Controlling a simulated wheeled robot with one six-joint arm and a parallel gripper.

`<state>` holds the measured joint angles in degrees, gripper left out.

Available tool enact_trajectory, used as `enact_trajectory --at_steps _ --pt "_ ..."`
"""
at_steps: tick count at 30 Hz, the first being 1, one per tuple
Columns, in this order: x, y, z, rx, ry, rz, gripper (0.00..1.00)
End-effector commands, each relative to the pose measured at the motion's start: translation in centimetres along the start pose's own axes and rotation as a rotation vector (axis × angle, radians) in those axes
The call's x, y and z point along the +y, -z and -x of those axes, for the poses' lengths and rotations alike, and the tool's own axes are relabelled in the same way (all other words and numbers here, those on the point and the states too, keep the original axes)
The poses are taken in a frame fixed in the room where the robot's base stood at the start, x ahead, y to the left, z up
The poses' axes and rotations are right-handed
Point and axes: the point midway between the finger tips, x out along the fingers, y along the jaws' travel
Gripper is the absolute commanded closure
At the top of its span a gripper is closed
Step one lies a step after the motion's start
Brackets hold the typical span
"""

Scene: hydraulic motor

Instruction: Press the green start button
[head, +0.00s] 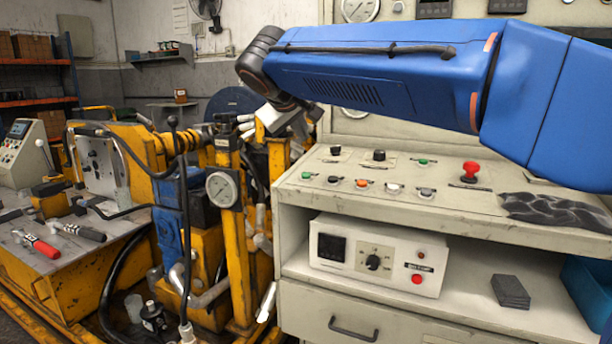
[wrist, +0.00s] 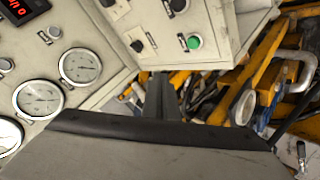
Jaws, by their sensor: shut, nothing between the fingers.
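A green button (head: 307,175) sits at the front left corner of the sloping control panel (head: 450,200) in the head view. A second green button (head: 422,161) is farther right toward the back. In the wrist view a green button (wrist: 194,42) shows near the panel's edge, above and right of my fingers, and apart from them. My gripper (wrist: 162,82) is shut and empty, pointing away from the camera. In the head view the end of my arm hangs left of the panel, beside the yellow machine; its fingertips are hard to make out there.
A red mushroom button (head: 470,172), black knobs (head: 379,155) and other small buttons share the panel. Gauges (wrist: 38,99) are on the upright panel behind. A yellow hydraulic machine (head: 229,255) stands close on the left. A dark cloth-like patch (head: 555,211) covers the panel's right end.

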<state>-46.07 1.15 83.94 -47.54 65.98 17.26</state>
Motion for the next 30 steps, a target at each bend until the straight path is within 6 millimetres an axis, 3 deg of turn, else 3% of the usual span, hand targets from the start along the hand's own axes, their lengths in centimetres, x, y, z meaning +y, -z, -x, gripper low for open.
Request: enact_trajectory --at_steps 16,30 --pt "-3.1 -3.2 -4.4 -0.002 -0.001 0.001 1.00" --pt "-3.8 -3.9 -5.3 -0.001 0.000 0.000 1.00"
